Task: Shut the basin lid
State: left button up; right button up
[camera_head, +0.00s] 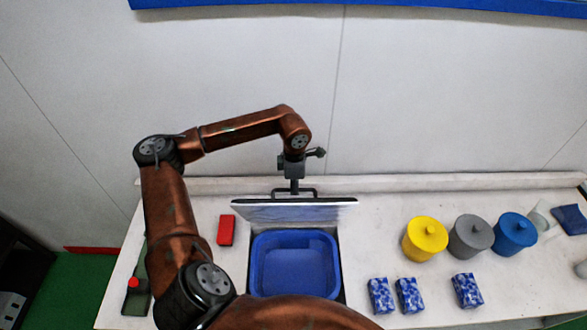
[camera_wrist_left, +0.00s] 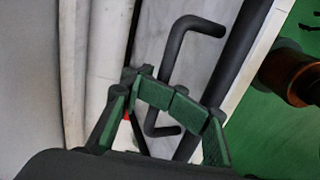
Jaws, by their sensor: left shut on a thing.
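The basin lid (camera_head: 335,210) is a pale panel with a dark upper edge, raised at the back of the blue basin (camera_head: 335,262). It stands steeply, and the basin is open. A dark bar handle (camera_head: 315,194) is on the lid's far side; it also shows in the left wrist view (camera_wrist_left: 205,24). My left gripper (camera_head: 294,190) reaches down from above to this handle. In the left wrist view its green fingers (camera_wrist_left: 172,98) are closed around the middle of the bar, hiding part of it. My right gripper is not in view.
A red block (camera_head: 226,230) lies left of the basin on the white table (camera_head: 375,215). Yellow (camera_head: 425,240), grey (camera_head: 470,238) and blue (camera_head: 514,235) lidded pots stand to the right, with blue patterned blocks (camera_head: 410,296) before them. A wall rises behind.

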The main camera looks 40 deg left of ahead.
pick_arm(q)
jog(key=shift+s+f, duration=0.1)
jog(key=shift+f, duration=0.1)
jog(key=shift+s+d+f+b, duration=0.35)
jog(key=shift+s+d, duration=0.15)
jog(key=shift+s, duration=0.1)
jog(key=shift+s+d+f+b, duration=0.2)
jog(key=shift+s+d+b, duration=0.2)
jog(key=shift+s, duration=0.2)
jog(key=shift+c, duration=0.5)
jog(key=shift+s+d, duration=0.2)
jog(key=shift+d, duration=0.05)
jog(key=shift+c, duration=0.5)
jog(key=shift+d, duration=0.1)
grip_shut()
jog(key=o, duration=1.2)
grip_release()
jog(key=shift+r, duration=0.1)
jog(key=shift+o, duration=1.3)
